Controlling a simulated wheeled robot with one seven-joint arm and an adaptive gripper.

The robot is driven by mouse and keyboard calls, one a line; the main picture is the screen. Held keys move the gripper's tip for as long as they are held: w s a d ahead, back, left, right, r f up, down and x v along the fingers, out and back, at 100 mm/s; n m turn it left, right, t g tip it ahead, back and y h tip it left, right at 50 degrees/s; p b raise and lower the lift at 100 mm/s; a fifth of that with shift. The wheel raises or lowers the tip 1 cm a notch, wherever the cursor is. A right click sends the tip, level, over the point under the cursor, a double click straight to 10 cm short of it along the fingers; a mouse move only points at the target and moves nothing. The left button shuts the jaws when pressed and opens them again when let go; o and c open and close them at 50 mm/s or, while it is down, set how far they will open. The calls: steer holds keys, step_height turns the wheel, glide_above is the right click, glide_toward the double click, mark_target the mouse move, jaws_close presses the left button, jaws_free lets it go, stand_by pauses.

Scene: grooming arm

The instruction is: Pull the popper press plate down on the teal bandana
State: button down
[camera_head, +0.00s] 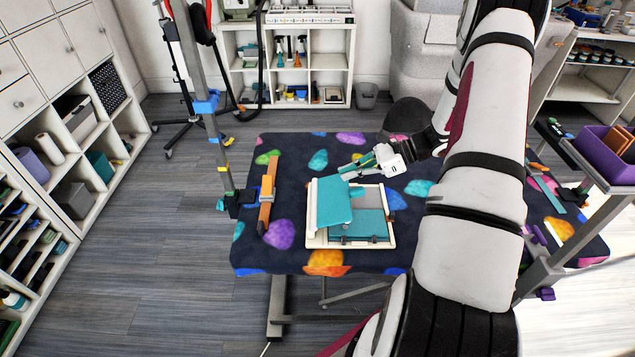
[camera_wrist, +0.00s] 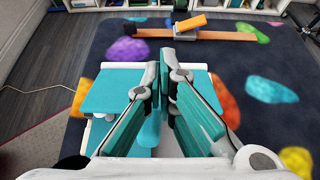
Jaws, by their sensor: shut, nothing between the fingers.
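The popper press is a pale, flat frame (camera_head: 314,238) on the dark patterned table. Its teal press plate (camera_head: 330,204) is raised and tilted on the left half of the frame. The teal bandana (camera_head: 358,225) lies flat inside the frame, partly covered by the plate. My gripper (camera_head: 345,171) is just behind the plate's far edge, pointing left, with its teal-padded fingers shut and empty. I cannot tell whether the tips touch the plate. In the wrist view, the closed fingertips (camera_wrist: 166,56) hide the middle of the press, and teal surfaces show either side.
An orange bar with a clamp (camera_head: 267,188) lies left of the press. A grey upright post (camera_head: 214,140) stands at the table's left edge. A purple bin (camera_head: 605,155) is at far right. The cloth between the bar and press is mostly clear.

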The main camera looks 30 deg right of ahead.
mark_target(340, 192)
steer(key=shift+w+a+r+p, duration=0.2)
steer(key=shift+a+r+p, duration=0.1)
steer(key=shift+r, duration=0.35)
steer(key=shift+w+a+r+p, duration=0.25)
steer(key=shift+r, duration=0.35)
steer(key=shift+w+a+r+p, duration=0.2)
steer(key=shift+a+r+p, duration=0.1)
steer(key=shift+r, duration=0.35)
steer(key=r, duration=0.1)
steer(key=a+r+p, duration=0.1)
steer(key=w+a+r, duration=0.1)
steer(key=r, duration=0.1)
steer(key=shift+w, duration=0.1)
steer(key=c, duration=1.8)
jaws_free()
steer(key=shift+c, duration=0.2)
